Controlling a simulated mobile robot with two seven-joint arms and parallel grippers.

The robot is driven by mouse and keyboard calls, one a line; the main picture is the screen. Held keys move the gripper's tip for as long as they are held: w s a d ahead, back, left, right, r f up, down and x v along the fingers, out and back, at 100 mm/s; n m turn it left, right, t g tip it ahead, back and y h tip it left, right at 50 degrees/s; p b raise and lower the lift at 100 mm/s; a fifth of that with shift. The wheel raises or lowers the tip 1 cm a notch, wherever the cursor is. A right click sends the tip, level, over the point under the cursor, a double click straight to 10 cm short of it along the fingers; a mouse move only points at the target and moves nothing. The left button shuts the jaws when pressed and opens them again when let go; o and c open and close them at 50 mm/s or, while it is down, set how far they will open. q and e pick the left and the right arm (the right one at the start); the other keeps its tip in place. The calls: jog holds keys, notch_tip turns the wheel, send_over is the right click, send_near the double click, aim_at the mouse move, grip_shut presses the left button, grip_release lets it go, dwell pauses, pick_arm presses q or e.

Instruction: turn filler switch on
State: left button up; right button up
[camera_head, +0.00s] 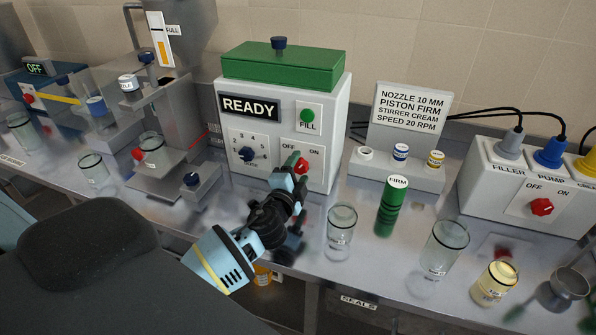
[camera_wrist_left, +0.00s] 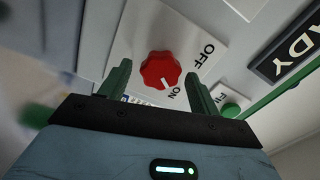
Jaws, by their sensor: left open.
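The filler is a white box (camera_head: 337,130) with a green lid, a READY display and a green FILL button. Its red switch knob (camera_head: 302,164) is on the lower front, between OFF and ON labels. In the left wrist view the red knob (camera_wrist_left: 160,70) shows whole, and a pale mark on its rim faces the ON label. My left gripper (camera_head: 291,180) is just in front of the knob. In the left wrist view my left gripper (camera_wrist_left: 158,88) is open, with one green finger to each side of the knob; contact cannot be told. My right gripper is not in view.
A glass beaker (camera_head: 341,225) and a green FIRM cylinder (camera_head: 391,205) stand right of my left gripper. A plug box (camera_head: 535,190) with another red switch is further right. A small stand (camera_head: 192,187) is on the left. Bench space in front of the filler is narrow.

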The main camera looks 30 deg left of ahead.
pick_arm(q)
jog(key=v, duration=0.8)
jog(key=shift+b, duration=0.3)
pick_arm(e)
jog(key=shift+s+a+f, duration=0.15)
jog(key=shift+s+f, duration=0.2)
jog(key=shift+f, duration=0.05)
pick_arm(q)
jog(key=shift+w+a, duration=0.1)
jog(key=shift+f, duration=0.1)
